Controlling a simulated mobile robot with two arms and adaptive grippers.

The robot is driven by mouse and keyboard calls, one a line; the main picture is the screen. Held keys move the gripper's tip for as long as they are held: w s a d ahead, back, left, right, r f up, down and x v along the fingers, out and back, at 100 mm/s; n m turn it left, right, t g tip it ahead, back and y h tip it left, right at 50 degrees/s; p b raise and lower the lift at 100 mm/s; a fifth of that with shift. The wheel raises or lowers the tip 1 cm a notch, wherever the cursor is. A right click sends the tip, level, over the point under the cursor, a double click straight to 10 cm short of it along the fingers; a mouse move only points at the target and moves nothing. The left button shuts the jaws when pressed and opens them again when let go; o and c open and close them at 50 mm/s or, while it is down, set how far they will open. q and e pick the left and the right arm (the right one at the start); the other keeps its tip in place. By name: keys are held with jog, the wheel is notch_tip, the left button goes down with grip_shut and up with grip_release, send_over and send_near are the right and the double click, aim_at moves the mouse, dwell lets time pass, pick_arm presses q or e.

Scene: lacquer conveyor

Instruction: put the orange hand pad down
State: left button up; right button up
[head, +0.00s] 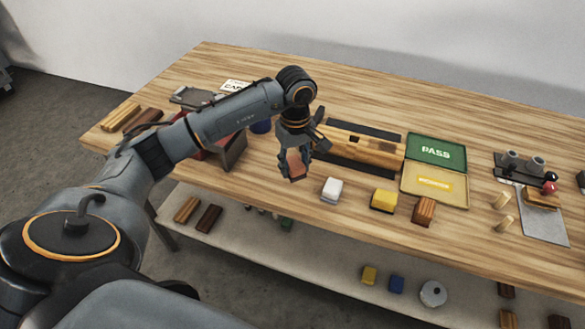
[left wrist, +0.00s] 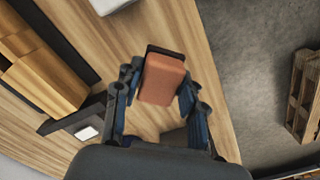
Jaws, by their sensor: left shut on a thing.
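The orange hand pad (left wrist: 163,77) is a small block with a reddish-orange face and a dark end. My left gripper (left wrist: 158,90) is shut on it, one finger on each side. In the head view the pad (head: 296,166) hangs below my left gripper (head: 294,160), over the front part of the wooden table (head: 240,80). I cannot tell whether the pad touches the tabletop. My right gripper is not in view.
A white block (head: 332,190), a yellow block (head: 384,200) and a brown wooden block (head: 425,211) stand to the right along the front. Behind lies a long wooden piece (head: 365,151). The green PASS tray (head: 436,150) is further right. A lower shelf (head: 320,262) holds several blocks.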

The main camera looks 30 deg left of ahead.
aim_at(293, 166)
pick_arm(q)
jog(key=shift+w+a+f, duration=0.25)
jog(key=shift+a+f, duration=0.05)
jog(key=shift+f, duration=0.2)
jog(key=shift+w+a+f, duration=0.25)
jog(key=shift+f, duration=0.2)
jog(key=shift+a+f+p, duration=0.1)
jog(key=shift+f+p, duration=0.2)
jog(key=shift+p, duration=0.05)
notch_tip(293, 166, down, 2)
jog(key=shift+f+p, duration=0.2)
jog(key=shift+p, duration=0.4)
jog(key=shift+w+f, duration=0.1)
jog(key=shift+f, duration=0.2)
jog(key=o, duration=0.6)
jog(key=shift+f+b, duration=0.1)
jog(key=shift+b, duration=0.25)
jog(key=o, duration=0.4)
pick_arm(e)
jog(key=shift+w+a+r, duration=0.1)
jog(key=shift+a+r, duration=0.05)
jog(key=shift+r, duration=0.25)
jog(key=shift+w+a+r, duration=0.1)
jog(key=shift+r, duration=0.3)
